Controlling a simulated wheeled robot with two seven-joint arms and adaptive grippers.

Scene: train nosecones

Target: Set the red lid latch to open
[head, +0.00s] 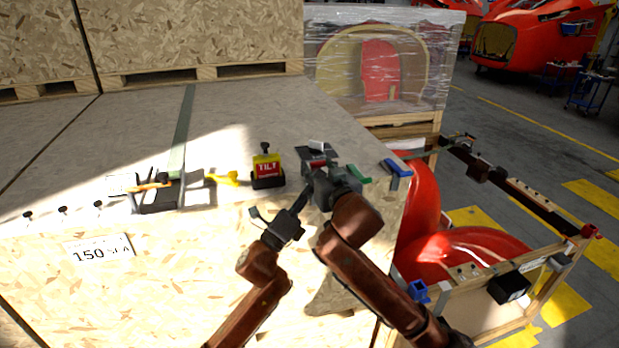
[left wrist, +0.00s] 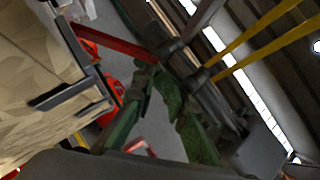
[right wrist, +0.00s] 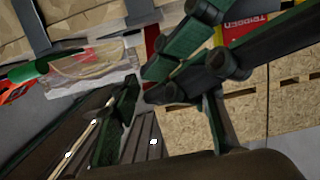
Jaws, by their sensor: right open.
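The red latch (head: 317,163) shows as a small red part on a dark plate on the crate top. My right gripper (head: 318,180) is right in front of it and hides part of it. In the right wrist view a red strip (right wrist: 152,40) shows just beyond the spread fingers. My right gripper is open, and I see nothing between its fingers. My left gripper (head: 300,200) is at the crate's front edge, lower left of the right one. Its fingers are apart in the left wrist view, with no object between them. Whether the latch is touched is hidden.
A yellow clamp (head: 222,178) and a dark tray (head: 160,200) lie farther left. A green part (head: 357,173) and a blue clip (head: 398,170) are on the right. The crate top (head: 250,110) behind is clear.

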